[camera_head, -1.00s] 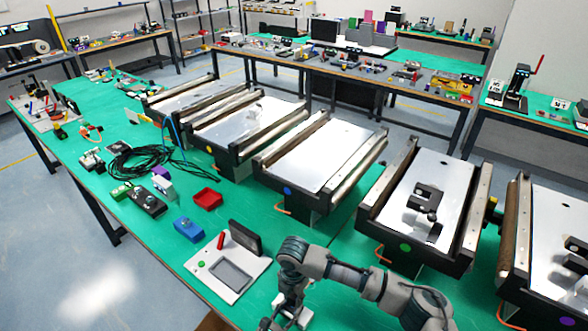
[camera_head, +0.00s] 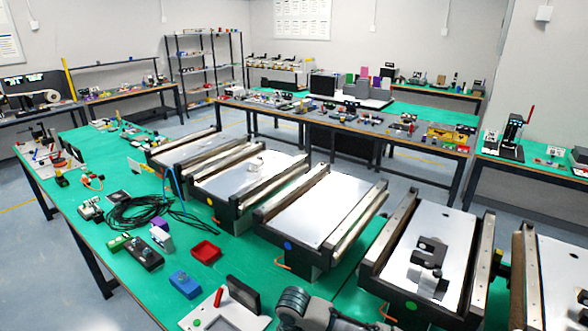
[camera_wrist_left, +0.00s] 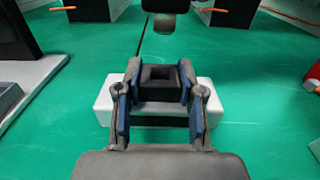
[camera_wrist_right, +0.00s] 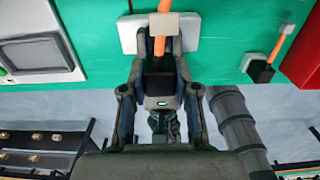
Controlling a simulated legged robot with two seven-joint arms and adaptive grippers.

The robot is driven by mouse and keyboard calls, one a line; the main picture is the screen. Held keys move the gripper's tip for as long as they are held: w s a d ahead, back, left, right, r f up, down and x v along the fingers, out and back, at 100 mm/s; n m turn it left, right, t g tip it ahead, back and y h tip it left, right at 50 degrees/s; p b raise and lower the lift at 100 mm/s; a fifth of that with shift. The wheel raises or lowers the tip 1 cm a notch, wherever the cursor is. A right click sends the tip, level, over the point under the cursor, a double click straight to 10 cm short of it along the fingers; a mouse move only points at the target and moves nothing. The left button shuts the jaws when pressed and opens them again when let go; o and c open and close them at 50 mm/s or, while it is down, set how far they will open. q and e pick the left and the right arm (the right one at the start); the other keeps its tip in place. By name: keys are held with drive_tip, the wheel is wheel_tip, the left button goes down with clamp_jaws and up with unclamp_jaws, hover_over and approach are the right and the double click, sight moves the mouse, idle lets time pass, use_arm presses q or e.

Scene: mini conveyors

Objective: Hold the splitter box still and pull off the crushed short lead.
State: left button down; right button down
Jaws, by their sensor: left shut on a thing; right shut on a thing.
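In the left wrist view the white splitter box (camera_wrist_left: 105,103) lies across the picture on the green mat. My left gripper (camera_wrist_left: 160,72) is shut on its dark raised middle part (camera_wrist_left: 160,80). In the right wrist view a white box (camera_wrist_right: 128,36), which looks like the same one, is partly hidden behind an orange lead (camera_wrist_right: 161,42) with a pale grey block (camera_wrist_right: 165,23). My right gripper (camera_wrist_right: 160,64) is shut on the lead's black end (camera_wrist_right: 158,68). I cannot tell whether the lead is still joined to the box.
In the head view a white panel (camera_head: 250,322), a red tray (camera_head: 206,252), a blue box (camera_head: 185,284) and coiled black cables (camera_head: 135,213) lie on the green bench. Conveyors (camera_head: 310,215) line its right side. Another orange lead (camera_wrist_right: 278,45) is right of my right gripper.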

use_arm(q)
drive_tip(key=c, duration=0.6)
unclamp_jaws()
drive_tip(key=shift+c, duration=0.2)
